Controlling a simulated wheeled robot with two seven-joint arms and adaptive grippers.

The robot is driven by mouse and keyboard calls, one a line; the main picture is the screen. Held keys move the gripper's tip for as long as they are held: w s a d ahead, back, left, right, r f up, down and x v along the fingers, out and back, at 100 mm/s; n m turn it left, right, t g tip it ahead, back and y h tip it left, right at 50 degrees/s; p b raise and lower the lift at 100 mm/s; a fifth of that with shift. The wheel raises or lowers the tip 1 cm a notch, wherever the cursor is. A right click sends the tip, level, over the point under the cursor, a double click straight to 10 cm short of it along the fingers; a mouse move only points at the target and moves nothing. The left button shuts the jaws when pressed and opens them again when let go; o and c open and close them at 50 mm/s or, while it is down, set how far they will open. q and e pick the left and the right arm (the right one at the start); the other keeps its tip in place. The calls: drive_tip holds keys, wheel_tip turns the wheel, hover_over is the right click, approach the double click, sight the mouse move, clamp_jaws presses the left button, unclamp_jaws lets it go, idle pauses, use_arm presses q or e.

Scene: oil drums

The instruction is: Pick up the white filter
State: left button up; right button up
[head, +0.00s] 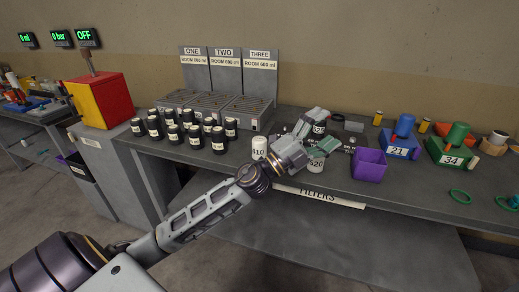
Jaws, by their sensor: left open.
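A white filter (259,152), a small cylinder with a dark number label, stands on the grey bench left of my gripper. A second white cylinder (316,166) with a number label stands just below the gripper, partly covered by it. My left gripper (328,131) is open over the bench, its fingers pointing right and away. A dark cylinder with a pale label (319,128) shows between or behind the fingers; I cannot tell which. Nothing is visibly held. My right gripper is not in view.
Several black labelled cylinders (218,139) stand left, before grey trays (247,113) under signs ONE, TWO, THREE. A purple bin (369,165) stands right of the gripper. A blue block (400,145) and green block (451,153) stand farther right. A FILTERS sign (318,197) marks the front edge.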

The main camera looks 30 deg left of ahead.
use_arm(q)
drive_tip(key=s+d+m+g+h, duration=0.2)
drive_tip(key=d+m+g+h, duration=0.25)
drive_tip(key=m+g, duration=0.45)
drive_tip(key=m+g+y, duration=0.4)
drive_tip(key=y, duration=1.4)
approach(259, 139)
drive_tip(key=v, duration=0.3)
drive_tip(key=shift+a+f, duration=0.15)
drive_tip(key=shift+a, duration=0.05)
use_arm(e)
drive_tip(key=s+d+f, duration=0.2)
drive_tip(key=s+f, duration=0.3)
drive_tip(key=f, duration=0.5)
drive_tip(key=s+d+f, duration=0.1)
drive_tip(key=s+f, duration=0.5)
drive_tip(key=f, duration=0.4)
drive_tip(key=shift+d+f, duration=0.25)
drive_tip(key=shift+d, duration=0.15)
use_arm(q)
drive_tip(key=shift+w, duration=0.1)
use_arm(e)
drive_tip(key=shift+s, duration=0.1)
